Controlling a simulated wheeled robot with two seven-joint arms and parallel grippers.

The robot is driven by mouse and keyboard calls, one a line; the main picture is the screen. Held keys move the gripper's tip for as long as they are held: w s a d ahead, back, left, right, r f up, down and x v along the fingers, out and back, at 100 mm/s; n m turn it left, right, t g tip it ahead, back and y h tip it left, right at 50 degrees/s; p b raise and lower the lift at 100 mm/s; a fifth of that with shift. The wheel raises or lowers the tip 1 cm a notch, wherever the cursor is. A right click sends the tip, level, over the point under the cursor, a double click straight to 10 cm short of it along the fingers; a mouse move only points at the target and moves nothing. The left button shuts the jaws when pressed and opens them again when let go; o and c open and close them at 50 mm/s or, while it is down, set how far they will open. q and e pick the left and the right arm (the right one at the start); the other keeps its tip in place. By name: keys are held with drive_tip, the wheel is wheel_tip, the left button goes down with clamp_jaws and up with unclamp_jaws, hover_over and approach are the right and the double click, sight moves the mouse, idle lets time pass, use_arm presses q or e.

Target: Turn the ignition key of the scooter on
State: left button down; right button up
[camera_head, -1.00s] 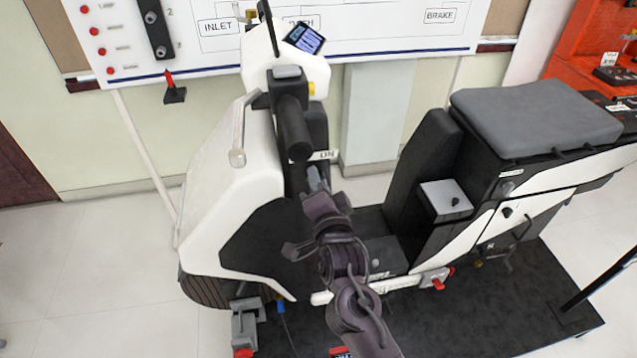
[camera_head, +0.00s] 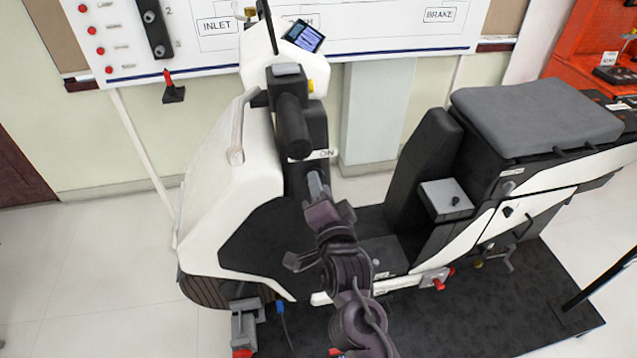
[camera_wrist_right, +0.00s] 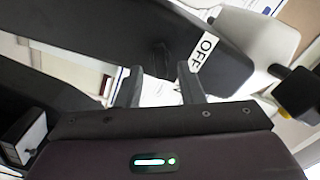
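The white and black scooter (camera_head: 215,185) stands with its front at the left and its seat at the right. My right gripper (camera_head: 316,185) is at the black inner face of its front column, below a white "ON" label (camera_head: 327,153). In the right wrist view, the two fingers (camera_wrist_right: 160,92) are apart, pointing at the black panel (camera_wrist_right: 100,30). A small dark shape (camera_wrist_right: 159,58), possibly the ignition key, sits on the panel just beyond the gap. An "OFF" label (camera_wrist_right: 203,52) is right of it. Contact cannot be told. My left gripper is out of view.
The black handlebar grip (camera_head: 293,125) and a brake lever (camera_head: 238,130) are above and left of my right gripper. The grey seat (camera_head: 535,115) is at the right. A dark mat (camera_head: 480,320) lies under the scooter, and a whiteboard (camera_head: 380,25) is behind it.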

drive_tip(key=s, duration=0.3)
drive_tip(key=s+d+b, duration=0.1)
drive_tip(key=s, duration=0.1)
drive_tip(key=shift+s, duration=0.2)
drive_tip(key=s+d+f+n+g, duration=0.2)
drive_tip(key=s+f+n+g, duration=0.1)
drive_tip(key=f, duration=1)
drive_tip(key=s+d+f+n+g+h, duration=0.1)
drive_tip(key=s+f+n+g, duration=0.1)
drive_tip(key=f, duration=1)
drive_tip(key=s+d+f+n+g, duration=0.2)
drive_tip(key=s+f+n+g, duration=0.1)
drive_tip(key=f, duration=1)
drive_tip(key=s+d+f+n+g+h, duration=0.1)
drive_tip(key=s+d+f+g, duration=0.1)
drive_tip(key=s+d+f, duration=0.4)
drive_tip(key=s+d+f+n+g, duration=0.2)
drive_tip(key=s+d+f, duration=0.1)
drive_tip(key=s+f, duration=0.65)
drive_tip(key=s+d+f+g, duration=0.2)
drive_tip(key=s+d+f, duration=0.1)
drive_tip(key=s, duration=0.5)
drive_tip(key=s+d+f+n+g+h, duration=0.1)
drive_tip(key=s+d+f, duration=0.3)
drive_tip(key=s, duration=0.4)
drive_tip(key=shift+f+g, duration=0.25)
drive_tip(key=shift+g, duration=0.55)
